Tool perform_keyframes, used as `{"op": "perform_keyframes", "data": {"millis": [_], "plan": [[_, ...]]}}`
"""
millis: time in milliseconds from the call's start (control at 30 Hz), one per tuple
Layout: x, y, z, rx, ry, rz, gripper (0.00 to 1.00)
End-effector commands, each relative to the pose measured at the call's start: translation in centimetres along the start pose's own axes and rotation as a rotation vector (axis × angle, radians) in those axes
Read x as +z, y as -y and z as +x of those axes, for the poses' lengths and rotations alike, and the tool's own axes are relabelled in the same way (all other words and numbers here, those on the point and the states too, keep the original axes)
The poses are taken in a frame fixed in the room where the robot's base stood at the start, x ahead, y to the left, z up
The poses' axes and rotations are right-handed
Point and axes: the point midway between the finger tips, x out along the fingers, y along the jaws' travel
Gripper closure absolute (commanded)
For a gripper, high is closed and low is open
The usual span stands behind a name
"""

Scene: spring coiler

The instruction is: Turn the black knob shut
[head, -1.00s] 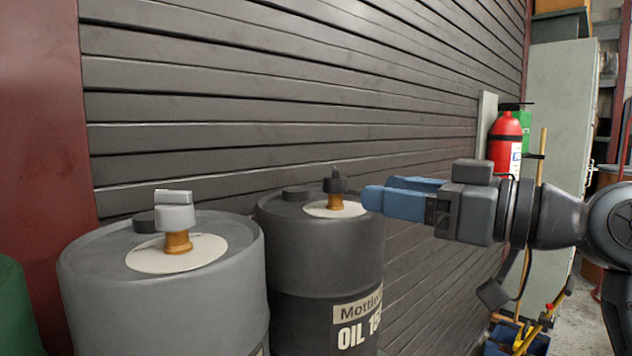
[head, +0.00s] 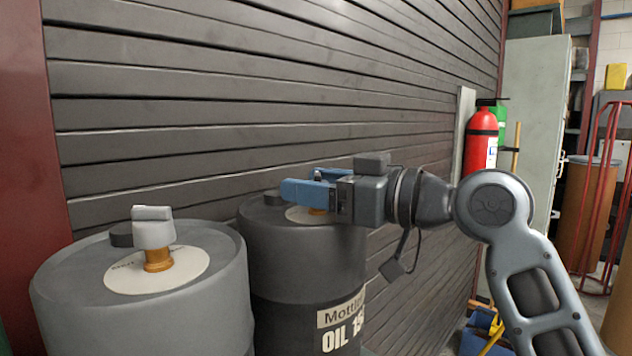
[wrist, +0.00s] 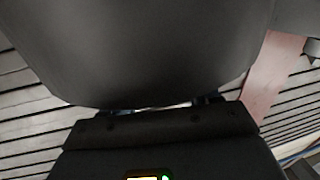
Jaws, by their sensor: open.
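The black knob is hidden behind my gripper in the head view. Only its brass stem (head: 318,211) shows under the blue fingers, on the pale disc on top of the dark oil drum (head: 300,258). My gripper (head: 300,182) is open and level, its two blue fingers pointing left at the knob's height. Whether the knob lies between the fingers, or is touched, I cannot tell. In the wrist view a large dark rounded surface fills the upper part and the knob cannot be made out.
A lighter grey drum (head: 65,290) with a grey knob (head: 154,230) stands at left, close to the dark drum. A dark slatted wall (head: 250,100) rises close behind both drums. A red fire extinguisher (head: 480,145) hangs further right.

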Motion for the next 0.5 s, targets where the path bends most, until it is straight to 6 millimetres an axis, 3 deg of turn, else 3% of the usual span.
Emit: {"op": "perform_keyframes", "data": {"millis": [133,500], "plan": [[0.01,0.00,-0.01,0.000,0.000,0.000,0.42],[0.01,0.00,-0.03,0.000,0.000,0.000,0.77]]}}
